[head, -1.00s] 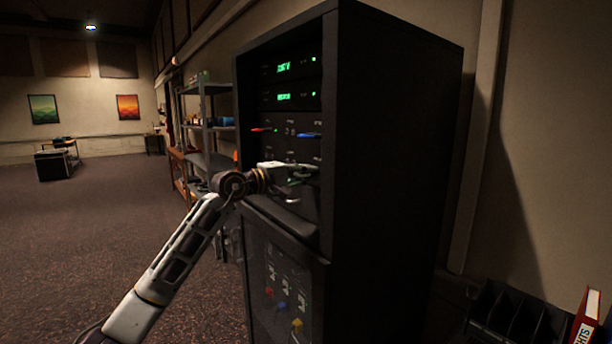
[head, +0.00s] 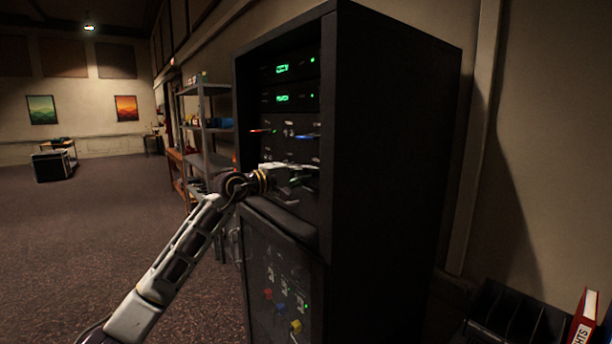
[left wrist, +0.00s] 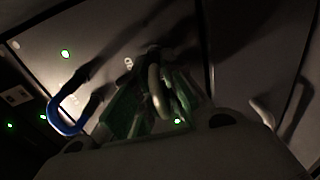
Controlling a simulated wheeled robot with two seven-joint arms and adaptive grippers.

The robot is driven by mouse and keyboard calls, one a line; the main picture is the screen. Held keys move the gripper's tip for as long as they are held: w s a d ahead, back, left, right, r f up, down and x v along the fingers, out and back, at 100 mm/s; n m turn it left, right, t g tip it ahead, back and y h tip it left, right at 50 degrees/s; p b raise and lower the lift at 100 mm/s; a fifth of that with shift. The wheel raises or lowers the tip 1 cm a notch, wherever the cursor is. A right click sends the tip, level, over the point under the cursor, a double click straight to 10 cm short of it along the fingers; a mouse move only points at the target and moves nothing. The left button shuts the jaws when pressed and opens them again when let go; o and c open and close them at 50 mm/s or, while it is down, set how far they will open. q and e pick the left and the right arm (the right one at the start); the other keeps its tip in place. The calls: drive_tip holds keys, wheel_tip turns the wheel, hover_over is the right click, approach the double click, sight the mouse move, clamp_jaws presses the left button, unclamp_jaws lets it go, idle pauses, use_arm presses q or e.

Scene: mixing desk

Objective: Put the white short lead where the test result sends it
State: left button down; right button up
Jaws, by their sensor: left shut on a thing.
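My left gripper (head: 300,179) is at the front of the black rack, just below the red and blue leads. In the left wrist view its green fingers (left wrist: 152,98) are shut on a pale curved lead (left wrist: 158,92), which looks like the white short lead. The lead's far end reaches toward the grey panel (left wrist: 110,35); shadow hides whether it sits in a socket. A blue lead (head: 307,136) sticks out of the rack panel and shows as a loop (left wrist: 68,118) in the left wrist view. My right gripper is not in view.
The black rack (head: 395,150) has two green displays (head: 282,69) above the leads, too blurred to read. A red lead (head: 262,130) is beside the blue one. Red, blue and yellow pieces (head: 296,326) show on the lower door. A black divided bin (head: 510,322) is at bottom right.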

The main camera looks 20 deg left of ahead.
use_arm(q)
drive_tip(key=shift+w+d, duration=0.15)
drive_tip(key=shift+w, duration=0.05)
drive_tip(key=c, duration=1.4)
unclamp_jaws()
drive_tip(key=shift+s, duration=0.1)
drive_tip(key=shift+v, duration=5.85)
